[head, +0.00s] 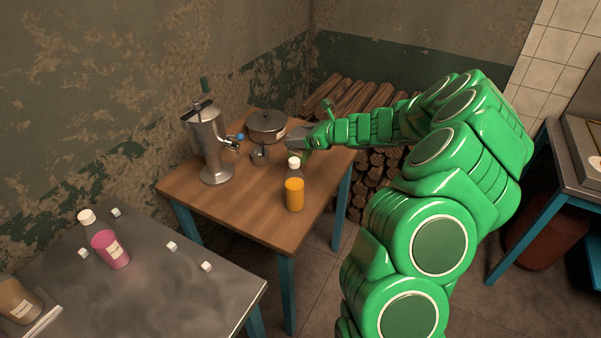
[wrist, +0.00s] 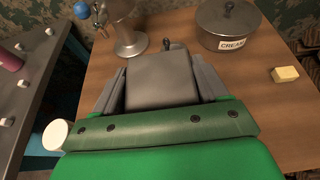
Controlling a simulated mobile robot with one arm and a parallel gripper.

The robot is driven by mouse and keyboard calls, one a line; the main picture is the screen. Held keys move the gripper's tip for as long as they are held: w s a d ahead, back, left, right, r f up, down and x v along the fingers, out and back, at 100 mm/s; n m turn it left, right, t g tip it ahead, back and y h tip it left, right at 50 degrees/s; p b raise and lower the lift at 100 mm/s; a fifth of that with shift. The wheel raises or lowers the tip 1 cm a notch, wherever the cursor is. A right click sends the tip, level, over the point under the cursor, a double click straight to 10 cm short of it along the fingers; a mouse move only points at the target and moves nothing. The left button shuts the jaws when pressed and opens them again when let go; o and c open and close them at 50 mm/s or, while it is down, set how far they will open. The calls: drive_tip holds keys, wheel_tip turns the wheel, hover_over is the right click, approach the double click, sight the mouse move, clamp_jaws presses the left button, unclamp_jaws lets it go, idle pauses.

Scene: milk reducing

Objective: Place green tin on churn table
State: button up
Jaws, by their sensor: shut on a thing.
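The churn table (head: 235,203) is a brown wooden table with blue legs, and a metal churn (head: 208,145) with a crank stands on it. My gripper (head: 306,141) is over the table's far right part, and is shut on the green tin (head: 303,154), of which only a small green patch shows below the jaws. In the wrist view my gripper (wrist: 162,68) covers the middle, and the tin is hidden there. I cannot tell whether the tin touches the table top.
An orange bottle (head: 294,194) with a white cap stands close in front of my gripper. A lidded cream pot (head: 266,127) stands behind it, with a yellow block (wrist: 285,74) to its right. A metal table (head: 150,300) holds a pink bottle (head: 110,250). The wooden table's front left is clear.

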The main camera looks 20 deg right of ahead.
sight(303, 162)
drive_tip(key=shift+f, duration=5.25)
drive_tip(key=shift+f, duration=0.1)
drive_tip(key=o, duration=1.2)
drive_tip(key=shift+c, duration=0.2)
drive_tip(key=shift+s+d+r, duration=0.35)
drive_tip(key=v, duration=1.1)
drive_tip(key=shift+f, duration=0.15)
